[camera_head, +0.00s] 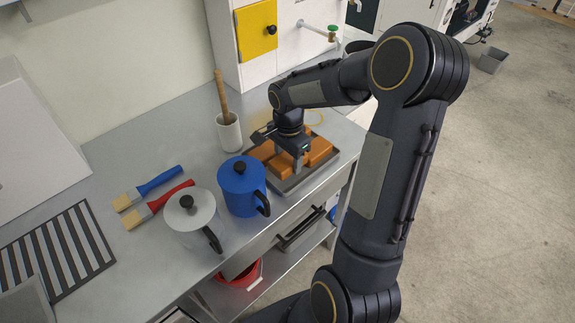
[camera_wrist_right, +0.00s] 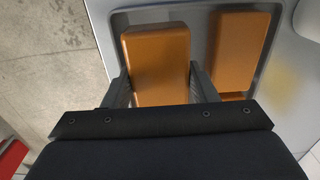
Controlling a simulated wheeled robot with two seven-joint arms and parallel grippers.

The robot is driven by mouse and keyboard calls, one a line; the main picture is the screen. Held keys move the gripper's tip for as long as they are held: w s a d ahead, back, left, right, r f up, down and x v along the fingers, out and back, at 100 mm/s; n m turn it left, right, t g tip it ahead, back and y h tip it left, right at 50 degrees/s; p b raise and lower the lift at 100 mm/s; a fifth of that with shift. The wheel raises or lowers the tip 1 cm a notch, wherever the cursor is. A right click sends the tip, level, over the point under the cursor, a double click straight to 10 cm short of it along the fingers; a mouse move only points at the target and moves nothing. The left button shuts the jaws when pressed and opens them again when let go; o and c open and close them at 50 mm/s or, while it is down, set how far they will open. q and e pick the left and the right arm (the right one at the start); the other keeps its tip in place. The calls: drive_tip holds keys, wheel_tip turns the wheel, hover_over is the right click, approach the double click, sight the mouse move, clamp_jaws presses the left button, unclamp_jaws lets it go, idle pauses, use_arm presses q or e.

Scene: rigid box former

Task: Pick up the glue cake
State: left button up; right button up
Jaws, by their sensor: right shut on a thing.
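Several orange-brown glue cakes lie in a grey tray (camera_head: 290,184) on the metal counter. My right gripper (camera_head: 290,160) reaches down over the tray. In the right wrist view its two fingers (camera_wrist_right: 160,88) stand on either side of one glue cake (camera_wrist_right: 156,55), shut on it. I cannot tell whether this cake is lifted off the tray floor. Another glue cake (camera_wrist_right: 238,48) lies to its right in the wrist view, and one shows at the right of the tray in the head view (camera_head: 319,150). My left gripper is not in view.
A blue lidded pot (camera_head: 241,190) stands close to the tray's left side, with a grey lidded pot (camera_head: 190,212) beyond it. A white holder (camera_head: 229,133) with a wooden-handled tool stands behind. Two brushes (camera_head: 150,190) and a slotted rack (camera_head: 60,250) lie to the left.

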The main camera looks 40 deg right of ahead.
drive_tip(key=s+d+r+b, duration=0.1)
drive_tip(key=s+d+r, duration=0.1)
drive_tip(key=d+r, duration=0.7)
drive_tip(key=d, duration=0.4)
drive_tip(key=shift+d+r, duration=0.2)
drive_tip(key=shift+d, duration=0.15)
drive_tip(key=shift+s, duration=0.1)
